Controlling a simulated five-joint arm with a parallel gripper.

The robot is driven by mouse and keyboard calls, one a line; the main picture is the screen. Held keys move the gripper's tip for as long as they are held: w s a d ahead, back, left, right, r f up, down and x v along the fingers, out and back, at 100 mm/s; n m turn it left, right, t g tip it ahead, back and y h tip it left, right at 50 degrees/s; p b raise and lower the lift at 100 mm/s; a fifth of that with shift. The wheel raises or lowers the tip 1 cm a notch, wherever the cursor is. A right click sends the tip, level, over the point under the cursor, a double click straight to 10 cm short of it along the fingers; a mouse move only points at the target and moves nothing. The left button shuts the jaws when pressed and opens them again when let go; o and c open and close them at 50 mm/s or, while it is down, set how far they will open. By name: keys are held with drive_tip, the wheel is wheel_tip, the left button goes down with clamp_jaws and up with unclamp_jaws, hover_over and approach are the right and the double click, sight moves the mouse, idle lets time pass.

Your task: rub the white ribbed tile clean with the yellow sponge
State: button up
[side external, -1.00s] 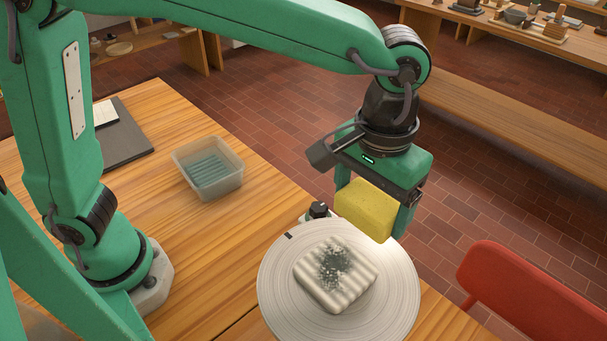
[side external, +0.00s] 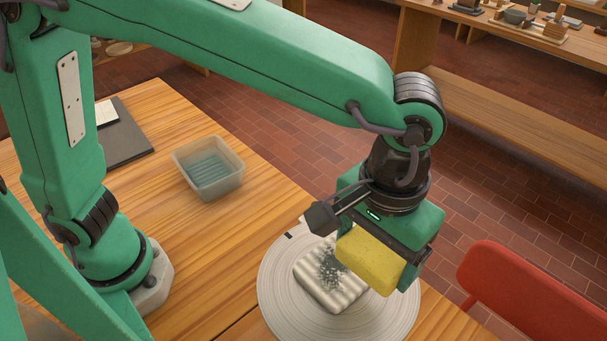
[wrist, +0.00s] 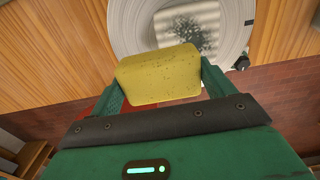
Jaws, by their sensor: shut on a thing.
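The yellow sponge (side external: 369,260) is held between the fingers of my gripper (side external: 385,262), which is shut on it. In the wrist view the sponge (wrist: 160,75) sits between the two green fingers of my gripper (wrist: 160,84). The white ribbed tile (side external: 318,287) lies on the round grooved wheel (side external: 285,310) and has a dark speckled stain in its middle. In the side view the sponge hides the tile's right part. In the wrist view the stained tile (wrist: 192,28) shows beyond the sponge. Whether the sponge touches the tile cannot be told.
A translucent tub (side external: 208,168) with a ridged blue-grey bottom stands on the wooden table (side external: 220,255). A dark grey board (side external: 125,140) lies at the back left. A red chair (side external: 520,295) stands at the right, off the table. The table between tub and wheel is clear.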

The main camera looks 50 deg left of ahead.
sight(363, 261)
wheel_tip(363, 261, down, 5)
drive_tip(key=shift+a+f, duration=0.25)
drive_tip(key=shift+a, duration=0.35)
drive_tip(key=shift+c, duration=0.3)
drive_tip(key=shift+w+a, duration=0.15)
drive_tip(key=shift+a, duration=4.05)
drive_tip(key=shift+d, duration=4.75)
drive_tip(key=shift+s, duration=1.2)
drive_tip(key=shift+a, duration=4.85)
drive_tip(key=shift+s+d, duration=0.1)
drive_tip(key=shift+d, duration=4.8)
drive_tip(key=shift+r, duration=4)
drive_tip(key=shift+a, duration=0.1)
